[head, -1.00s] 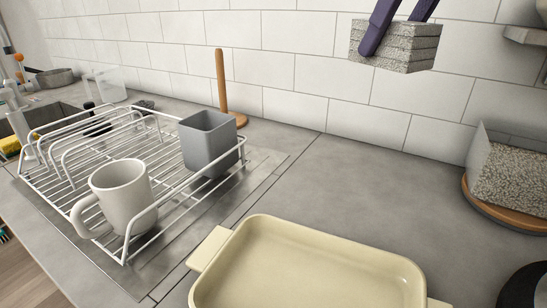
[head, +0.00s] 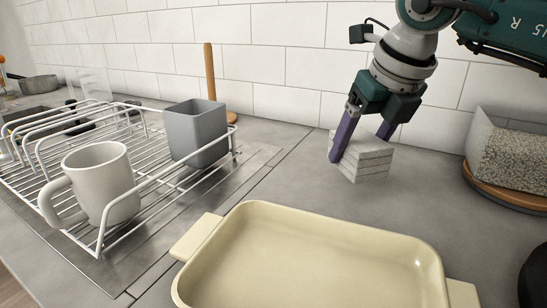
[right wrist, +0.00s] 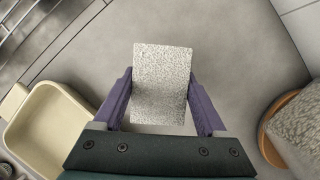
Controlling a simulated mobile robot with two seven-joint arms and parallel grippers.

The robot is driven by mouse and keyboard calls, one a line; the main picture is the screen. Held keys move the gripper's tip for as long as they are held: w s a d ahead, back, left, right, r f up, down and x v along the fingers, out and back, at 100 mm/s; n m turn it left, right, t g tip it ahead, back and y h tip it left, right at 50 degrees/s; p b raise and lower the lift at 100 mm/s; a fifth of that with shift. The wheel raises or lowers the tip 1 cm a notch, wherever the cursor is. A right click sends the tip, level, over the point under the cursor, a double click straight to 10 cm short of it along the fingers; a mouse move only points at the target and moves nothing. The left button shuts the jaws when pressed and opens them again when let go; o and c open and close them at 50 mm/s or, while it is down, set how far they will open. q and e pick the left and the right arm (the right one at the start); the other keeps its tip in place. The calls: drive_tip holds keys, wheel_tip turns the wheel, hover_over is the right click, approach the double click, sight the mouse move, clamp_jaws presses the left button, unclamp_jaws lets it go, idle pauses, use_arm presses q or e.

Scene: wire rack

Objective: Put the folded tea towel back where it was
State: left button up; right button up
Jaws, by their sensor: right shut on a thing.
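The folded tea towel (head: 364,155) is a light grey, speckled, layered block. It is at the back of the counter near the tiled wall, right of the rack. My right gripper (head: 361,145) is shut on it, with one purple finger on each side. In the right wrist view the towel (right wrist: 162,85) sits between the two fingers (right wrist: 160,104). Its underside is at or close to the counter; I cannot tell whether it touches. My left gripper is not in view.
A cream baking dish (head: 310,215) lies at the front. A white wire rack (head: 150,190) at left holds a white mug (head: 100,180) and a grey cup (head: 196,135). A wooden post (head: 209,75) stands behind. A clear container (head: 515,145) on a wooden base is at right.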

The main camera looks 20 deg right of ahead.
sight(351, 193)
drive_tip(key=shift+f, duration=2.45)
drive_tip(key=shift+f+b, duration=0.2)
drive_tip(key=shift+b, duration=0.15)
drive_tip(key=o, duration=1.3)
drive_tip(key=shift+r, duration=0.1)
drive_tip(key=shift+r, duration=0.1)
drive_tip(key=p+v, duration=0.1)
drive_tip(key=v, duration=1.1)
